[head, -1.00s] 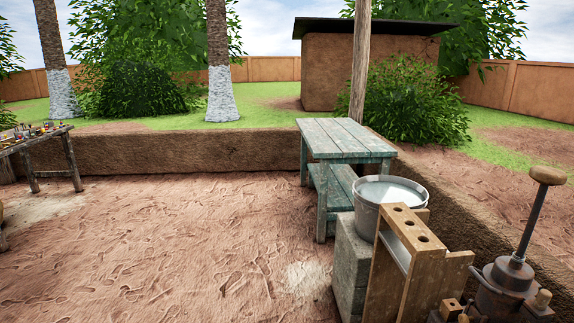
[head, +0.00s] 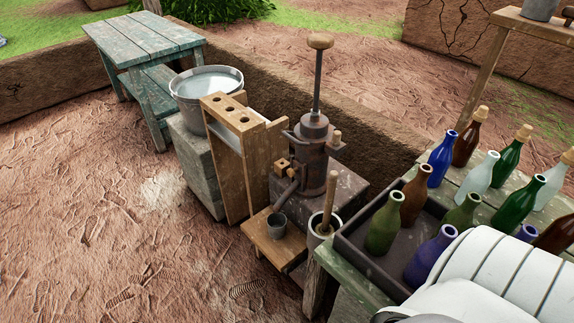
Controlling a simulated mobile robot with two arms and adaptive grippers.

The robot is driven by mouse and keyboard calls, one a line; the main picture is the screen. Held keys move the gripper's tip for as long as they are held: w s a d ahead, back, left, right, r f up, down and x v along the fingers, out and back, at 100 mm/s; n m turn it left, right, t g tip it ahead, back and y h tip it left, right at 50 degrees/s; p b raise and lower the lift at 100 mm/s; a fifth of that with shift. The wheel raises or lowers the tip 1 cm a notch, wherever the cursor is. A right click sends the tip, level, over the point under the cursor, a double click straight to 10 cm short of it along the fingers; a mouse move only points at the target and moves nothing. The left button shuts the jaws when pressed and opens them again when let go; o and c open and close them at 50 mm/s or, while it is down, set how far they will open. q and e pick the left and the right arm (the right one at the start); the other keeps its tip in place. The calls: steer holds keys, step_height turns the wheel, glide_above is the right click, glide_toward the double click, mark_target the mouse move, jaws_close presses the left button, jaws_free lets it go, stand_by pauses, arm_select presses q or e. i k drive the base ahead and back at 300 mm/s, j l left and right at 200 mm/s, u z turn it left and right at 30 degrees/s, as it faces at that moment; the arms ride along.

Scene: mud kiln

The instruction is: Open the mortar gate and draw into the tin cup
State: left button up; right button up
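A dark metal mortar machine (head: 313,155) stands right of centre in the head view, with a tall plunger rod topped by a wooden knob. A spout slopes down from its left side. Small wooden blocks at the spout (head: 284,167) look like the gate; I cannot tell whether it is open or shut. Neither of my grippers is in view.
A wooden rack with holes (head: 229,112) and a bucket of pale liquid (head: 207,82) stand left of the machine. A pot with a wooden handle (head: 322,232) is right of the cup. A tray of bottles (head: 360,262) lies further right. The ground at left is clear.

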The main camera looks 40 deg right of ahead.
mark_target(296, 172)
steer(key=z, duration=1.05)
steer(key=j+u, duration=0.2)
steer(key=j, duration=0.25)
